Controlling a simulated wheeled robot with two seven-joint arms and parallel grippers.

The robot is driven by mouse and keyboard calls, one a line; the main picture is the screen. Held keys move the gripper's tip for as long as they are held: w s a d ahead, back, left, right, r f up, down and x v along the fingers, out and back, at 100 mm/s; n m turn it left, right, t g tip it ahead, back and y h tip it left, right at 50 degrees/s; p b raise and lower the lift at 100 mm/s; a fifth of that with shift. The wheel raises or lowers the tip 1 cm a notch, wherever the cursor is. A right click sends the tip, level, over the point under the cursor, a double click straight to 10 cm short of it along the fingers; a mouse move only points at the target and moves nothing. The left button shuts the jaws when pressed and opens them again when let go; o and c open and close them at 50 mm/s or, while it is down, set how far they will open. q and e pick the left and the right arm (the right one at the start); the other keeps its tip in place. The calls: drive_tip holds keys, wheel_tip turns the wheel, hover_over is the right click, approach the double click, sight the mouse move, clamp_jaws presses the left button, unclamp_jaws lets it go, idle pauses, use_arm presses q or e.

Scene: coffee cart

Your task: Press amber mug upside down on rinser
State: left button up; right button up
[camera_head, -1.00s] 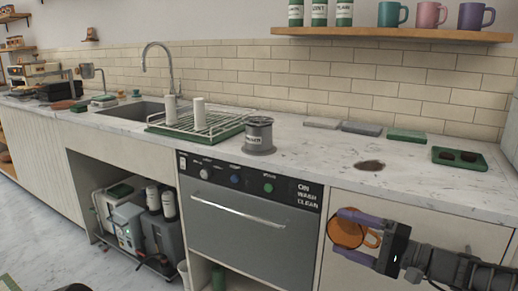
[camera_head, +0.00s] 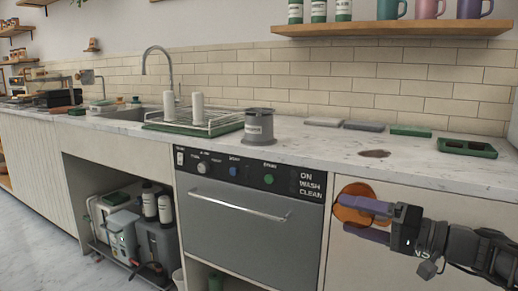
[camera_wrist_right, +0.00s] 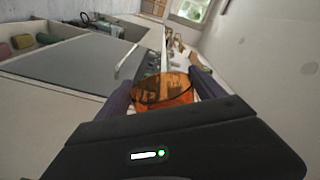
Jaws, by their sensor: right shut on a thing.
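The amber mug (camera_head: 354,204) is see-through orange and is held between the purple fingers of my right gripper (camera_head: 366,206), in front of the cabinet below the counter edge. It also shows between the fingers in the wrist view (camera_wrist_right: 166,92). Its handle is not clear now, and I cannot tell which way its mouth points. A grey metal cylinder with a white label and a wider base (camera_head: 258,128), which looks like the rinser, stands on the counter, up and left of the mug and well apart from it. My left gripper is not in view.
A green-based dish rack (camera_head: 222,126) stands left of the cylinder, beside the sink. A dark stain (camera_head: 374,154) and a green tray (camera_head: 467,147) lie on the counter (camera_head: 330,146) to the right. A dishwasher (camera_head: 245,215) is below. The counter front is mostly clear.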

drive_tip(key=shift+r, duration=0.1)
drive_tip(key=shift+b, duration=0.3)
drive_tip(key=n+b, duration=0.1)
drive_tip(key=b, duration=0.2)
drive_tip(key=f+n+b, duration=0.1)
drive_tip(key=n+b, duration=0.1)
drive_tip(key=b, duration=0.1)
drive_tip(key=shift+r+n, duration=0.45)
drive_tip(key=shift+n, duration=0.35)
drive_tip(key=shift+r+n, duration=0.1)
drive_tip(key=shift+n, duration=0.7)
